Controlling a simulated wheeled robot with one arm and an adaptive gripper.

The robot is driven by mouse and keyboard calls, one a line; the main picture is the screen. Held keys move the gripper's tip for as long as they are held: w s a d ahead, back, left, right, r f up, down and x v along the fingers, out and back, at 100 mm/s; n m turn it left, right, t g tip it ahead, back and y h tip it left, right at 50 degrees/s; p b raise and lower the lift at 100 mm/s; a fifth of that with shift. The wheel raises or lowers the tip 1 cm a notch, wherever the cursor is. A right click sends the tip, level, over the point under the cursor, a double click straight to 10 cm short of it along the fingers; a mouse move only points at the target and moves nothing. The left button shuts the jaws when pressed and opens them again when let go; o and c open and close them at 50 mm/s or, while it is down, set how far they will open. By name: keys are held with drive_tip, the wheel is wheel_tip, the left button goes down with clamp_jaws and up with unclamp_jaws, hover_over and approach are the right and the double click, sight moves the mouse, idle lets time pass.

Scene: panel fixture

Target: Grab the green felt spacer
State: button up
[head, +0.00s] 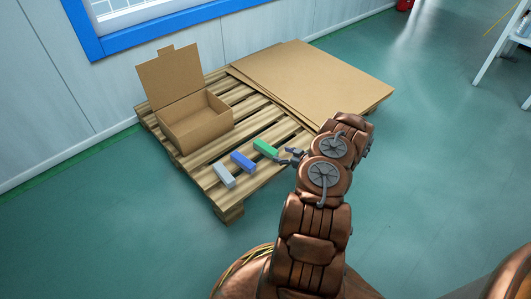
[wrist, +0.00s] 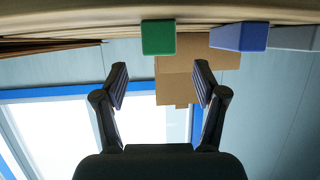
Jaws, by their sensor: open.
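The green felt spacer (head: 265,148) is a small green block lying on the slatted wooden pallet (head: 229,211), the rightmost of three blocks in the head view. In the wrist view the green spacer (wrist: 158,38) is at the top, just beyond the fingertips and roughly midway between them. My gripper (head: 291,156) is right beside the spacer's right end in the head view. In the wrist view my gripper (wrist: 161,72) has its fingers spread wide with nothing between them. It does not appear to touch the spacer.
A blue block (head: 242,162) and a grey block (head: 224,175) lie left of the spacer. An open cardboard box (head: 196,125) stands behind them. Flat cardboard sheets (head: 310,80) cover the pallet's back right. A wall with a blue-framed window (head: 150,17) is behind. Green floor surrounds the pallet.

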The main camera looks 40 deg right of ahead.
sight(272, 152)
drive_tip(key=shift+f+b+x, duration=0.2)
drive_tip(key=shift+b+x, duration=0.8)
drive_tip(key=shift+x, duration=0.9)
drive_tip(key=shift+f+b+x, duration=0.2)
drive_tip(key=shift+b+x, duration=0.75)
drive_tip(key=shift+x, duration=1)
drive_tip(key=shift+s+r, duration=0.1)
drive_tip(key=shift+s, duration=0.1)
drive_tip(key=shift+c, duration=0.4)
drive_tip(key=c, duration=0.9)
